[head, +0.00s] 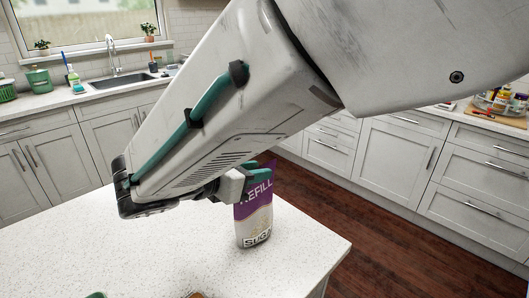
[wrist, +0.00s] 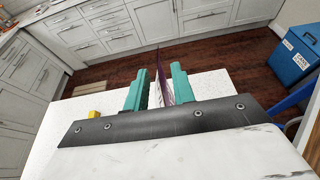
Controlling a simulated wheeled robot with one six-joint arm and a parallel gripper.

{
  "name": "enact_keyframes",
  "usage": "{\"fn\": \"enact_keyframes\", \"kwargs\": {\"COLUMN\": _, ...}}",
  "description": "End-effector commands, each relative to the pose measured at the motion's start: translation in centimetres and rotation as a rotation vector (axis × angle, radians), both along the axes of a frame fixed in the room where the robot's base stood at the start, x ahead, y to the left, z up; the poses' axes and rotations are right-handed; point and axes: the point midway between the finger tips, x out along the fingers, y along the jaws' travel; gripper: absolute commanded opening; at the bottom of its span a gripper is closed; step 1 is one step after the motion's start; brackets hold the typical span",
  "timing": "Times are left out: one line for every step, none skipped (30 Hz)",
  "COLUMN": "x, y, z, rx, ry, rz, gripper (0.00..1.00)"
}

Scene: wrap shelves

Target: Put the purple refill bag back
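The purple refill bag (head: 255,212) is a pouch with a purple top marked REFILL and a pale lower part with a sugar label. It is upright at the white counter, near its right edge. My gripper (head: 250,178) is at the bag's upper part, and a teal finger covers some of its top. In the wrist view the bag (wrist: 160,75) shows nearly edge-on between the two teal fingers of my gripper (wrist: 160,90). A pale gap shows between the left finger and the bag; the bag lies close to the right finger.
The white counter (head: 150,255) is mostly clear, with small partly cut-off objects at its front edge. Grey cabinets (head: 390,150) and a sink (head: 122,80) stand behind. A tray with jars (head: 500,101) is at the far right. A blue bin (wrist: 292,58) stands on the wooden floor.

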Motion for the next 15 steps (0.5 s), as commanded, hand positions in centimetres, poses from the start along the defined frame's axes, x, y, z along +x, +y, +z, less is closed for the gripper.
{"fn": "enact_keyframes", "kwargs": {"x": -0.2, "y": 0.3, "z": 0.3, "rx": 0.001, "ry": -0.001, "rz": 0.002, "gripper": 0.25}}
{"fn": "enact_keyframes", "kwargs": {"x": -0.5, "y": 0.6, "z": 0.4, "rx": 0.001, "ry": -0.001, "rz": 0.002, "gripper": 0.25}}
{"fn": "enact_keyframes", "kwargs": {"x": -0.9, "y": 0.9, "z": 0.6, "rx": 0.001, "ry": -0.001, "rz": 0.002, "gripper": 0.25}}
{"fn": "enact_keyframes", "kwargs": {"x": -1.3, "y": 1.3, "z": 0.7, "rx": 0.001, "ry": -0.001, "rz": 0.002, "gripper": 0.25}}
{"fn": "enact_keyframes", "kwargs": {"x": -1.8, "y": 1.7, "z": 0.9, "rx": 0.002, "ry": -0.001, "rz": 0.003, "gripper": 0.25}}
{"fn": "enact_keyframes", "kwargs": {"x": -2.4, "y": 2.2, "z": 1.3, "rx": 0.002, "ry": -0.002, "rz": 0.003, "gripper": 0.25}}
{"fn": "enact_keyframes", "kwargs": {"x": -2.8, "y": 2.7, "z": 1.5, "rx": 0.003, "ry": -0.002, "rz": 0.004, "gripper": 0.25}}
{"fn": "enact_keyframes", "kwargs": {"x": -3.3, "y": 3.1, "z": 1.7, "rx": 0.003, "ry": -0.002, "rz": 0.004, "gripper": 0.25}}
{"fn": "enact_keyframes", "kwargs": {"x": -4.0, "y": 3.6, "z": 2.0, "rx": 0.002, "ry": -0.001, "rz": 0.003, "gripper": 0.25}}
{"fn": "enact_keyframes", "kwargs": {"x": -4.5, "y": 4.1, "z": 2.3, "rx": 0.003, "ry": -0.002, "rz": 0.004, "gripper": 0.25}}
{"fn": "enact_keyframes", "kwargs": {"x": -4.9, "y": 4.5, "z": 2.5, "rx": 0.002, "ry": -0.002, "rz": 0.003, "gripper": 0.25}}
{"fn": "enact_keyframes", "kwargs": {"x": -5.5, "y": 5.0, "z": 2.8, "rx": 0.003, "ry": -0.001, "rz": 0.004, "gripper": 0.25}}
{"fn": "enact_keyframes", "kwargs": {"x": -5.9, "y": 5.3, "z": 3.0, "rx": 0.002, "ry": -0.001, "rz": 0.003, "gripper": 0.25}}
{"fn": "enact_keyframes", "kwargs": {"x": -6.3, "y": 5.7, "z": 3.2, "rx": 0.002, "ry": -0.001, "rz": 0.002, "gripper": 0.25}}
{"fn": "enact_keyframes", "kwargs": {"x": -6.8, "y": 6.1, "z": 3.4, "rx": 0.002, "ry": -0.001, "rz": 0.003, "gripper": 0.25}}
